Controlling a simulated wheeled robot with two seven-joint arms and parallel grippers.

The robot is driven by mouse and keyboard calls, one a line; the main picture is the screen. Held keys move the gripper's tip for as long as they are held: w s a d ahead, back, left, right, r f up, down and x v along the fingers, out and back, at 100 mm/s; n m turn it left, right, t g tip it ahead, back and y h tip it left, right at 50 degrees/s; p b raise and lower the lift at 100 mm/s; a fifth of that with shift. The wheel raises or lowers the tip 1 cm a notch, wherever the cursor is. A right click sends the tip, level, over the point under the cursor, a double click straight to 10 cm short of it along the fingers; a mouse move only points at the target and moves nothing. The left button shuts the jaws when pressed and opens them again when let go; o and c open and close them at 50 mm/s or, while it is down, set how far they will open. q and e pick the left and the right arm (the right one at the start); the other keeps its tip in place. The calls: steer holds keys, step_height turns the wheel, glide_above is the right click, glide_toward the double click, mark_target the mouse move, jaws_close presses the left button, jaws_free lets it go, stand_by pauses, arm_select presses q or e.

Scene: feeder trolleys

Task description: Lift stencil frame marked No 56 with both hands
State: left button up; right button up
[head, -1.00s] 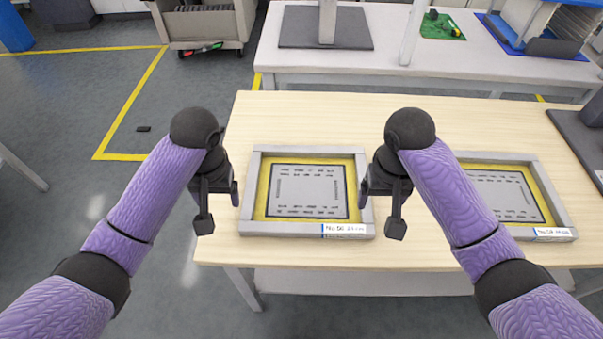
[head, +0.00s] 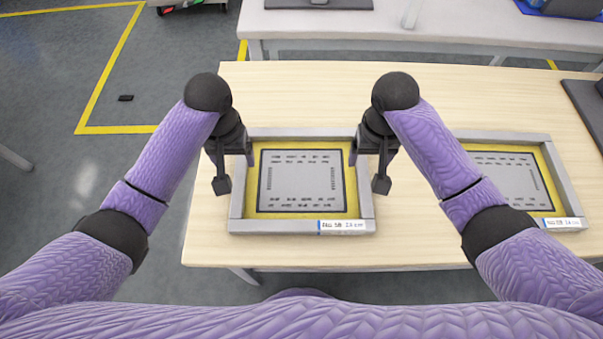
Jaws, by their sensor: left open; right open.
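The stencil frame (head: 272,226) lies flat on the wooden table, with a grey rim, yellow border and grey perforated sheet. Its front label (head: 341,226) seems to read No 56, though the print is small. My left gripper (head: 236,172) is open at the frame's left rail, one finger on the inner side and one outside. My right gripper (head: 367,171) is open at the right rail in the same way. I cannot tell whether the fingers touch the rails.
A second, similar stencil frame (head: 562,185) lies on the table to the right, with its own label, partly hidden by my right arm. The wooden table (head: 300,90) is bare behind the frames. A white bench (head: 340,28) stands further back. A small black object (head: 126,98) lies on the floor.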

mark_target(239, 174)
arm_select(q)
step_height(239, 174, down, 6)
steer(key=shift+r, duration=0.1)
arm_select(e)
step_height(239, 174, down, 6)
steer(key=shift+r, duration=0.1)
arm_select(q)
jaws_close()
arm_select(e)
jaws_close()
